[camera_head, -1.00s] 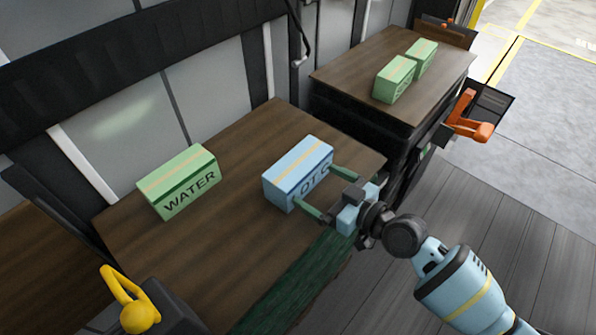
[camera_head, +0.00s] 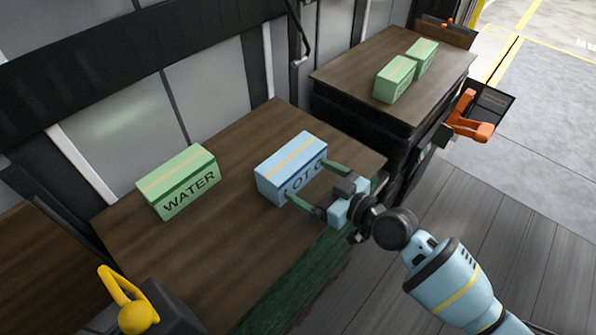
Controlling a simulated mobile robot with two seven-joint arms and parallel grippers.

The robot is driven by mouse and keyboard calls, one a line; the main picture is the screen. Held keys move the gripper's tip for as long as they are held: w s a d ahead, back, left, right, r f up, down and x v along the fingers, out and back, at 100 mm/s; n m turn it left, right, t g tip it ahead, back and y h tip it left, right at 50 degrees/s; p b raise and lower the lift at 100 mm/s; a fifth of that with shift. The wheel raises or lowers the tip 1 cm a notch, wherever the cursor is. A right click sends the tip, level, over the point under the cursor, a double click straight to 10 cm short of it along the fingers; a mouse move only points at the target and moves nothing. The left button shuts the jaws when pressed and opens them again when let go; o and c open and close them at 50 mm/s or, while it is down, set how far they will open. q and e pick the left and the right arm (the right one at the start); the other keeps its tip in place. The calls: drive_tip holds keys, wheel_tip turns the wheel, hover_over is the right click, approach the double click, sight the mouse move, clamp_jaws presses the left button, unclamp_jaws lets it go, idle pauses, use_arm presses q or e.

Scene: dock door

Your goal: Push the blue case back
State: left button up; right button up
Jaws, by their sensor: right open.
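The blue case (camera_head: 284,158) stands upright on the brown tabletop (camera_head: 225,255), right of the middle of the table. It has a yellow stripe on top and dark lettering on its front, partly covered by my gripper. My right gripper (camera_head: 320,184) is open at the front of the case, its green fingers spread wide towards the front face. The fingertips are at or very near the case; I cannot tell whether both touch it. My left gripper is not in view.
A green case marked WATER (camera_head: 180,183) stands to the left on the same table, with a gap between it and the blue case. Bare tabletop lies behind the blue case. Two green cases (camera_head: 396,77) stand on another table at the back right. A yellow handle (camera_head: 128,301) is at the lower left.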

sight(304, 175)
drive_tip(key=shift+r+b+x, duration=0.15)
drive_tip(key=shift+b+x, duration=0.1)
drive_tip(key=shift+x, duration=0.65)
drive_tip(key=shift+r+b+x, duration=0.15)
drive_tip(key=shift+b+x, duration=0.05)
drive_tip(key=shift+x, duration=0.7)
drive_tip(key=shift+w+a+r, duration=0.1)
drive_tip(key=shift+w+a, duration=0.05)
drive_tip(key=shift+a, duration=0.05)
drive_tip(key=shift+r, duration=0.1)
